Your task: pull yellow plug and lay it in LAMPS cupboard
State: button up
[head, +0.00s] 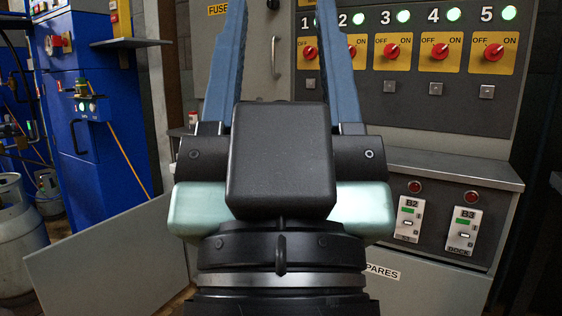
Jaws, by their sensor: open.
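My gripper (281,15) fills the middle of the head view, seen from behind. Its two long blue fingers stand wide apart and point up and away, with nothing visible between them. They are in front of a grey panel (440,105) with red switches. I cannot make out a yellow plug; my gripper hides part of the panel and counter. No label reading LAMPS is visible. A low cupboard (440,290) at the lower right has a partly hidden label ending in "PARES".
A grey door panel (110,250) stands out at lower left. Breakers B2 (409,219) and B3 (463,229) sit below the counter edge (450,168). A blue cabinet (95,120) and a gas cylinder (18,235) are at left.

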notch_tip(320, 180, up, 12)
jog(key=p, duration=0.9)
jog(key=shift+r, duration=0.15)
jog(key=shift+c, duration=0.4)
jog(key=shift+w, duration=0.1)
